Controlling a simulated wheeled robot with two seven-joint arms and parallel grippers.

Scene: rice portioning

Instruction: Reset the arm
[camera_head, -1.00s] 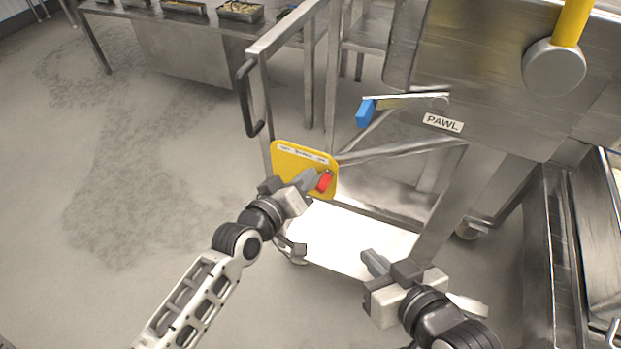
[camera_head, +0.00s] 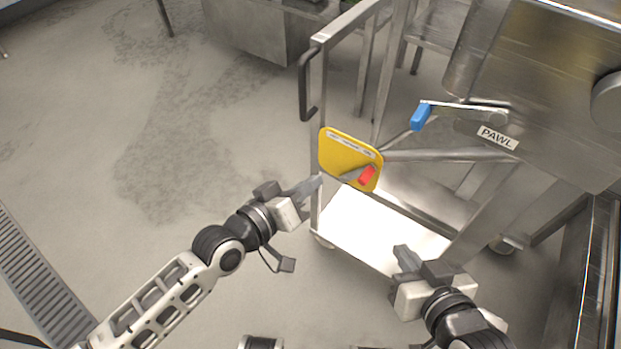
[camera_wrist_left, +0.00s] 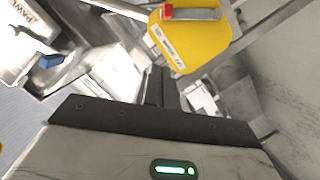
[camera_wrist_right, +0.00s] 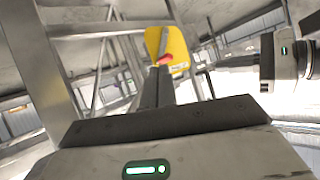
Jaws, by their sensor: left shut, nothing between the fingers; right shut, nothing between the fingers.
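My left gripper (camera_head: 308,188) is shut and empty in the head view. It is in front of and a little below the yellow plate (camera_head: 338,149) with the red-tipped lever (camera_head: 367,175), apart from it. The yellow plate also shows at the top of the left wrist view (camera_wrist_left: 190,45) and in the right wrist view (camera_wrist_right: 178,45). My right gripper (camera_head: 402,254) is shut and empty, low at the right, in front of the cart's white lower shelf. In the right wrist view its closed fingers (camera_wrist_right: 158,88) point towards the plate.
A steel cart frame (camera_head: 318,90) with a black handle (camera_head: 304,85) stands ahead of my grippers. A blue-handled lever (camera_head: 421,117) and a PAWL label (camera_head: 497,138) are at the right. A floor drain (camera_head: 40,275) lies at the left. The floor between is clear.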

